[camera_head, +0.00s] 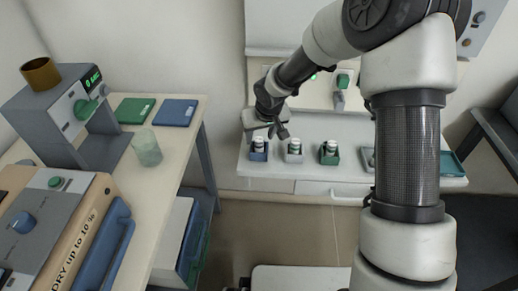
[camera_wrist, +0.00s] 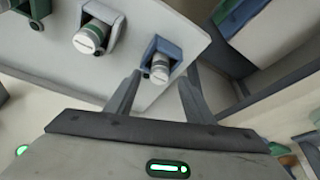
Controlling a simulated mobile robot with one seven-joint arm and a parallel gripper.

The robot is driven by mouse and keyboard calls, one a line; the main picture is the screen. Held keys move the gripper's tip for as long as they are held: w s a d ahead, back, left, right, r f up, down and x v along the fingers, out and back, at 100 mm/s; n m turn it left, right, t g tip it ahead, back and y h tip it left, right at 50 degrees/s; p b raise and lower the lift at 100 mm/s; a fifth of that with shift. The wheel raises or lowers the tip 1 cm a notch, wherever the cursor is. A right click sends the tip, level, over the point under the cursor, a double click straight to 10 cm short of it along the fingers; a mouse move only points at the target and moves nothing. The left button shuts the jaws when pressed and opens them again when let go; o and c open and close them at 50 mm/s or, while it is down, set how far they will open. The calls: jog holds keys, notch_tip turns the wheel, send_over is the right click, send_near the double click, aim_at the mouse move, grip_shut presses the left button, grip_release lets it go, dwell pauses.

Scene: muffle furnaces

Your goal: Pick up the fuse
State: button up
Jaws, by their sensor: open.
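Several white-topped cylinders that look like fuses stand in small holders on a white bench against the back wall. The leftmost fuse (camera_head: 258,142) is in a blue holder (camera_head: 258,155). The middle fuse (camera_head: 295,145) is in a grey holder (camera_head: 294,157), and the right fuse (camera_head: 332,147) is in a green holder (camera_head: 329,158). My gripper (camera_head: 267,135) is open and empty, close to the blue holder. In the wrist view, the leftmost fuse (camera_wrist: 160,70) shows between and just beyond my open fingers. I cannot tell which fuse is meant.
Right of the holders is a grey tray (camera_head: 368,160), partly behind my arm, and a teal tray (camera_head: 453,165). A left table carries a grey device (camera_head: 60,105), a translucent cup (camera_head: 147,148), and green (camera_head: 135,110) and blue (camera_head: 178,112) pads. The floor between is clear.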

jog(key=shift+x, duration=0.85)
jog(key=shift+c, duration=0.3)
jog(key=c, duration=1.1)
jog(key=shift+r, duration=0.15)
